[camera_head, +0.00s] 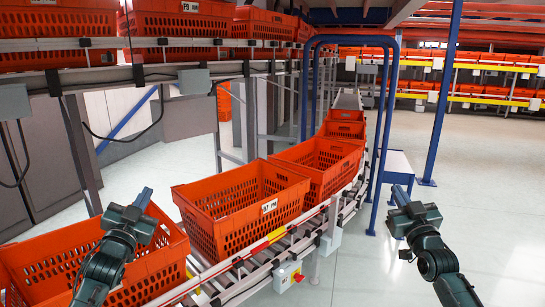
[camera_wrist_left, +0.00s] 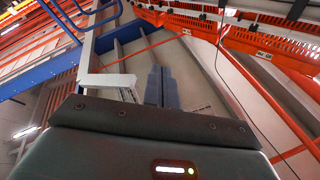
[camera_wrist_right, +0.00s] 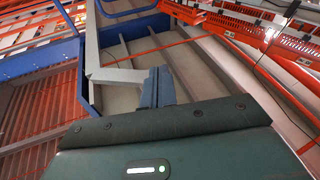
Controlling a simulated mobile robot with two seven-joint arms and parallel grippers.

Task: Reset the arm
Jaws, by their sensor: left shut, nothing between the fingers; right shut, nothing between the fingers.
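My left gripper (camera_head: 144,199) is in the head view at the lower left, raised in front of the nearest orange tote. Its fingers (camera_wrist_left: 161,86) are together and empty in the left wrist view. My right gripper (camera_head: 399,195) is in the head view at the lower right, over open floor to the right of the conveyor. Its fingers (camera_wrist_right: 157,87) are together and empty in the right wrist view. Both grippers point away from me and upward, apart from each other. I see no contact between either gripper and any object.
Orange totes (camera_head: 245,205) stand in a row on the roller conveyor (camera_head: 262,262), which runs under a blue frame (camera_head: 305,95). A control box (camera_head: 287,277) sits on its side. A shelf of totes (camera_head: 60,62) is upper left. A blue post (camera_head: 441,95) stands right; floor there is clear.

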